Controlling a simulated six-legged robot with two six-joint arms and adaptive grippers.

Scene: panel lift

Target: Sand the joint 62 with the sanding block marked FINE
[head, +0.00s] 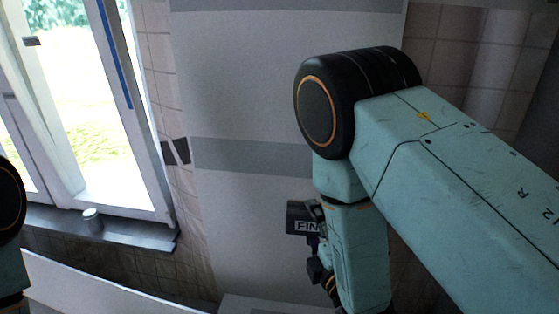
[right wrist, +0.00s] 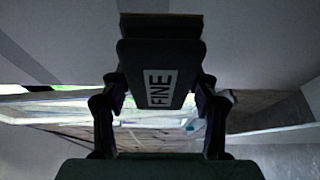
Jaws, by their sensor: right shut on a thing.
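My right gripper (head: 314,226) is shut on the dark sanding block (head: 298,214), whose white label starts "FIN" in the head view. In the right wrist view the block (right wrist: 160,52) reads FINE between the two fingers of the gripper (right wrist: 160,92). The block is in front of the pale wall panel (head: 245,225), below a grey horizontal band (head: 245,155). Another grey band (head: 285,6) crosses the top. I cannot read the number 62 on either band, and cannot tell whether the block touches the panel. My left gripper is out of view.
A bright window (head: 110,120) stands open at the left. A white board (head: 95,290) lies at the lower left. Tiled wall (head: 470,60) shows at the right.

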